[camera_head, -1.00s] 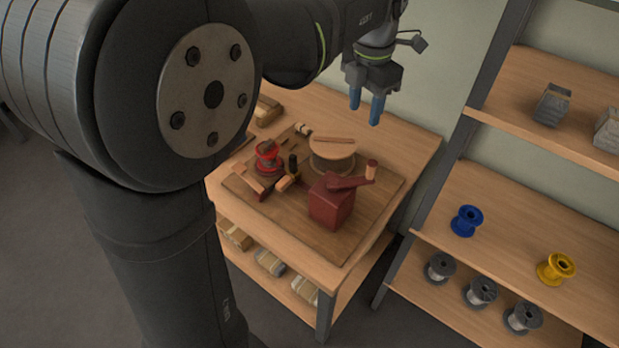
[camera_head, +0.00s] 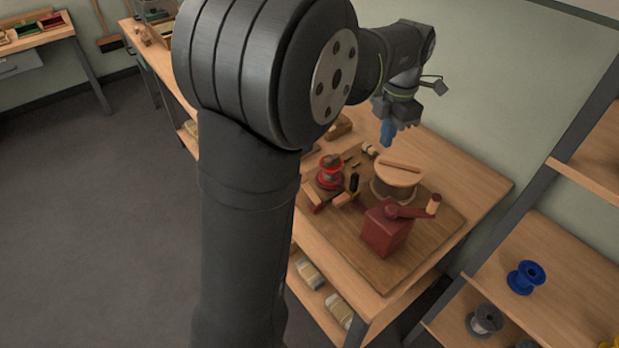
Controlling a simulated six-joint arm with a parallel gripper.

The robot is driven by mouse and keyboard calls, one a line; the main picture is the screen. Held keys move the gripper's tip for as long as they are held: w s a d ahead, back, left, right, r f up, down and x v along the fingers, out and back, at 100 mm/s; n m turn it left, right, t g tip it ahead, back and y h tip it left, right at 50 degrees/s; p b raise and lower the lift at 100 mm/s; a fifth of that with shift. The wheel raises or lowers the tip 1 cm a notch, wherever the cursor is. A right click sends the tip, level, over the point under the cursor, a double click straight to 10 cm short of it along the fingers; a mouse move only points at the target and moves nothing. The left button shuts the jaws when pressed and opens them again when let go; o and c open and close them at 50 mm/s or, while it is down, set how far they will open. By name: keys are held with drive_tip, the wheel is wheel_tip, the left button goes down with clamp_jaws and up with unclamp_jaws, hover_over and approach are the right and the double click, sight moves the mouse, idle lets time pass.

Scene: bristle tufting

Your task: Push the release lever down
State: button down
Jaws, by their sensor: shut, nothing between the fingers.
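My gripper (camera_head: 387,143) has blue fingers that are together and empty, pointing down. It hangs above the back part of the bench, near the round wooden-topped drum (camera_head: 397,176), and appears apart from everything. A dark red block (camera_head: 385,232) stands at the board's front, with a red arm (camera_head: 410,211) ending in an upright wooden grip (camera_head: 433,205). A small black-topped upright piece (camera_head: 353,183) stands left of the drum. I cannot tell for certain which of these is the release lever.
A red spool (camera_head: 330,172) and small wooden pieces sit on the left of the wooden board (camera_head: 430,243). A shelf with a blue spool (camera_head: 525,277) and grey spools (camera_head: 485,320) stands at the right. The bench's right rear corner (camera_head: 480,180) is clear.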

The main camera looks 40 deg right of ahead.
drive_tip(key=w+a+f, duration=0.3)
drive_tip(key=w, duration=0.3)
drive_tip(key=w+a+f+n, duration=0.1)
drive_tip(key=w+a+f, duration=0.2)
drive_tip(key=w, duration=0.3)
drive_tip(key=w+a+f+n+y, duration=0.1)
drive_tip(key=w+a+f, duration=0.2)
drive_tip(key=w+f, duration=0.2)
drive_tip(key=shift+w, duration=0.55)
drive_tip(key=shift+f, duration=0.1)
drive_tip(key=shift+a+f, duration=0.2)
drive_tip(key=shift+f, duration=1.5)
drive_tip(key=shift+a+f, duration=0.15)
drive_tip(key=shift+f, duration=1.5)
drive_tip(key=shift+f, duration=0.15)
drive_tip(key=shift+f, duration=1.5)
drive_tip(key=shift+d+r, duration=0.3)
drive_tip(key=shift+d, duration=0.5)
drive_tip(key=shift+d+r, duration=0.3)
drive_tip(key=shift+d, duration=0.45)
